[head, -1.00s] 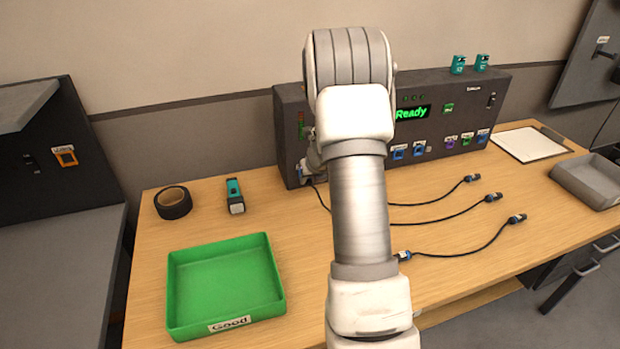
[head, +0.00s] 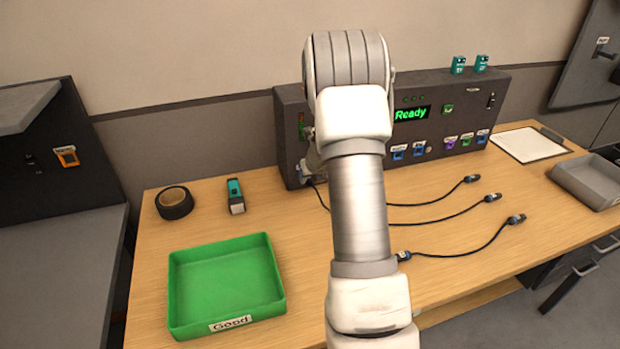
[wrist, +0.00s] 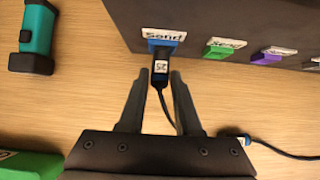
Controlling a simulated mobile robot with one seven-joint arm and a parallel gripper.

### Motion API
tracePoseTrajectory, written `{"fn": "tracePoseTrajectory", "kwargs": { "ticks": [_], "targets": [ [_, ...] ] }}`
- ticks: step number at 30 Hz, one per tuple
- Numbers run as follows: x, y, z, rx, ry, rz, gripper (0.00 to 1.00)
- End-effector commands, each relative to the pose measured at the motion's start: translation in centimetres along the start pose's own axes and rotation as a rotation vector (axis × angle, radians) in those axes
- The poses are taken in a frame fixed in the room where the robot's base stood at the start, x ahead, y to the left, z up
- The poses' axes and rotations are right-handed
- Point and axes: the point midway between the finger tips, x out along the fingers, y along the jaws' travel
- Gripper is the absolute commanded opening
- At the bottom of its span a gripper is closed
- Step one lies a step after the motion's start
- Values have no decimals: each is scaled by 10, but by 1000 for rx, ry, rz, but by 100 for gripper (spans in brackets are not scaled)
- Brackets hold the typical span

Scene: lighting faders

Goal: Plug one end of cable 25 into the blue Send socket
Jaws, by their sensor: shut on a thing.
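The blue Send socket (wrist: 167,44) is on the front of the dark box, under a white label reading "Send". A black plug (wrist: 160,70) with a small white label, which seems to read 25 turned sideways, is lined up with it. The plug's front end meets the blue socket; how deep it sits I cannot tell. Its black cable (wrist: 167,110) runs back between my fingers. My gripper (wrist: 160,76) is shut on this plug. In the head view my arm hides most of the plug and the socket.
Green (wrist: 222,48) and purple (wrist: 267,56) sockets sit to the right on the same box (head: 290,130). Other cable ends (head: 493,197) lie on the table at the right. A green tray (head: 225,285), black tape roll (head: 174,202) and teal device (head: 235,196) stand at the left.

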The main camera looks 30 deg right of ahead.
Motion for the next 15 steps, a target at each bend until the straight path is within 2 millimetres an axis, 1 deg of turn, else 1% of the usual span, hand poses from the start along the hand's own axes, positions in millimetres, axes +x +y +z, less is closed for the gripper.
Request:
{"fn": "tracePoseTrajectory", "kwargs": {
  "ticks": [1, 2, 3, 8, 9, 15],
  "targets": [
    [0, 0, 5, -1, -9, -2, 0],
    [0, 0, 5, -1, -9, -2, 0],
    [0, 0, 5, -1, -10, -2, 34],
    [0, 0, 4, -1, -7, -1, 63],
    [0, 0, 4, -1, -7, -1, 68],
    [0, 0, 3, -1, -5, -1, 68]
  ]
}}
